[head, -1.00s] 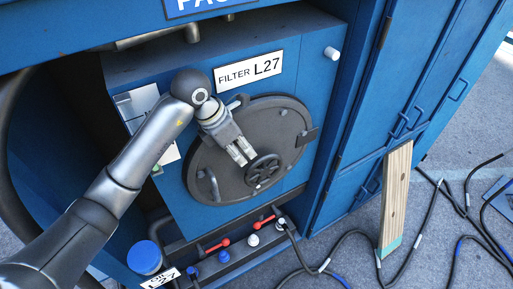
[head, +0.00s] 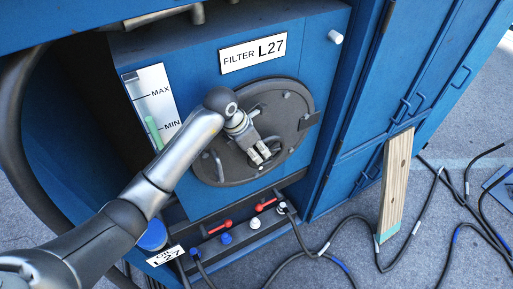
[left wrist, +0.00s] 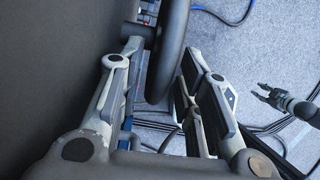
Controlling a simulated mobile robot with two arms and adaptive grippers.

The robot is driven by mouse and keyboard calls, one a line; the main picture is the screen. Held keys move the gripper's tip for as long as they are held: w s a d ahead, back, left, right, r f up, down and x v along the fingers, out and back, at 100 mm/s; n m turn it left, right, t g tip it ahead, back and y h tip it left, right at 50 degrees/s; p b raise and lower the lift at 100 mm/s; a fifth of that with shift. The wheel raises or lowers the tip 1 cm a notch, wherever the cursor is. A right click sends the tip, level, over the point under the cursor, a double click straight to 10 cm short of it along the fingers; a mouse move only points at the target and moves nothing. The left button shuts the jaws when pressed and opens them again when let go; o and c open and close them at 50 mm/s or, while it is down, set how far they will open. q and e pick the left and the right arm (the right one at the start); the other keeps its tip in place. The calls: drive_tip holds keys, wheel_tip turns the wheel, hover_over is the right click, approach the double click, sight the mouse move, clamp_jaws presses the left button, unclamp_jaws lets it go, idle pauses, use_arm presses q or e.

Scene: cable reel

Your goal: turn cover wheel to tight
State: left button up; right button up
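The round dark grey filter cover (head: 225,170) sits on the blue cabinet front below the FILTER L27 label. Its small cover wheel is mostly hidden behind my left gripper (head: 262,155) in the head view. In the left wrist view the dark curved wheel rim (left wrist: 168,50) lies between the two spread fingers of my left gripper (left wrist: 160,60). Gaps seem to show beside the rim, so the fingers are open around it. My right gripper (left wrist: 264,94) shows small at the right of the left wrist view, with its fingers apart and empty, away from the cover.
A level gauge marked MAX and MIN (head: 155,97) is left of the cover. Red-handled valves (head: 219,226) and coloured caps line the ledge below. A wooden plank (head: 396,180) leans at the right. Cables (head: 345,220) lie on the grey floor.

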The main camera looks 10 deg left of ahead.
sight(265, 141)
use_arm(q)
drive_tip(key=shift+w, duration=0.1)
drive_tip(key=shift+c, duration=0.9)
clamp_jaws()
drive_tip(key=shift+w+d+r, duration=0.1)
drive_tip(key=shift+w, duration=0.05)
drive_tip(key=shift+w+d+r+g+y+b, duration=0.2)
drive_tip(key=shift+g+y+b, duration=0.25)
drive_tip(key=shift+y+b, duration=0.15)
drive_tip(key=shift+w+d+r+g+y+b, duration=0.1)
drive_tip(key=shift+w+d+g+y+b, duration=0.1)
drive_tip(key=shift+g+y+b, duration=0.35)
drive_tip(key=y+b, duration=0.1)
drive_tip(key=d+g+y+b, duration=0.1)
drive_tip(key=b, duration=0.1)
drive_tip(key=shift+w+r+y, duration=0.1)
drive_tip(key=shift+w+y, duration=0.15)
drive_tip(key=shift+w+d+r+g+y+b, duration=0.1)
drive_tip(key=shift+d+r+g+y+b, duration=0.1)
drive_tip(key=shift+g+y+b, duration=0.55)
drive_tip(key=shift+h, duration=0.25)
